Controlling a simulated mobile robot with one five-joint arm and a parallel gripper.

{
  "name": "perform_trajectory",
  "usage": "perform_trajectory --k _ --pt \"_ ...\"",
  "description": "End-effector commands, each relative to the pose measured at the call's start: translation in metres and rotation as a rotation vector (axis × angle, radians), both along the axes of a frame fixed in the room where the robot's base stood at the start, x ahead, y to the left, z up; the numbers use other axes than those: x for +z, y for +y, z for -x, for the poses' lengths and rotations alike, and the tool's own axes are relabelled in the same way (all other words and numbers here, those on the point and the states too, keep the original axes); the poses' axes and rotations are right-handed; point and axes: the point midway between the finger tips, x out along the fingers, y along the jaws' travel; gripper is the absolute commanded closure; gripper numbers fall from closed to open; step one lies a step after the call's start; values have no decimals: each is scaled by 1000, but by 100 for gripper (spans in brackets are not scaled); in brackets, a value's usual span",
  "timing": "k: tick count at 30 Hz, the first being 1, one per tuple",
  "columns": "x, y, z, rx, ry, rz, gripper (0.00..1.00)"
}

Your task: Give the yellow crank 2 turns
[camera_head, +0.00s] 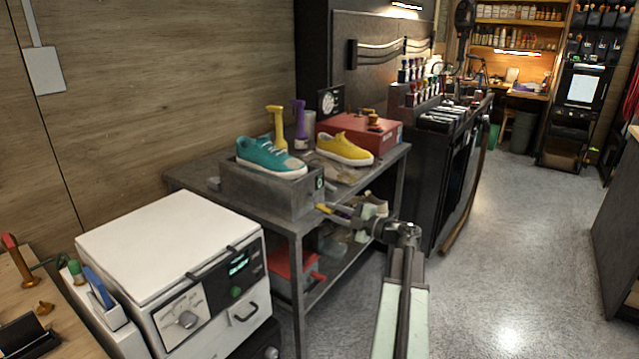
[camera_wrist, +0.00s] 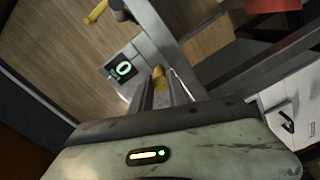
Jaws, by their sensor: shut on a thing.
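The grey box (camera_head: 262,188) stands on the metal table with a teal sneaker (camera_head: 270,157) on top. The yellow crank (camera_head: 323,208) sticks out at the box's front right, below a small dark display (camera_head: 319,184). My gripper (camera_head: 340,213) reaches it from the right. In the wrist view my gripper (camera_wrist: 159,91) is shut on the yellow crank (camera_wrist: 158,74), whose tip shows between the fingers. The display (camera_wrist: 123,69) there glows with a green ring or zero. The fingers hide most of the crank's arm.
A yellow sneaker (camera_head: 345,148) and a red box (camera_head: 362,131) stand on the table (camera_head: 398,160) behind. Shoes and a red container (camera_head: 290,278) sit on the lower shelf. A white machine (camera_head: 170,260) stands at front left. The floor to the right is clear.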

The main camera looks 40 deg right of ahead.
Motion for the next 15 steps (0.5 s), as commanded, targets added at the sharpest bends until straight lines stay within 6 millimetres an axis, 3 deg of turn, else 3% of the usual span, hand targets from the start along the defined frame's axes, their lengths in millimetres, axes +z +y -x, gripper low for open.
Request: perform_trajectory --k 6,15 --pt "-3 15 3 3 0 0 93" --pt "-2 15 3 2 0 0 93"
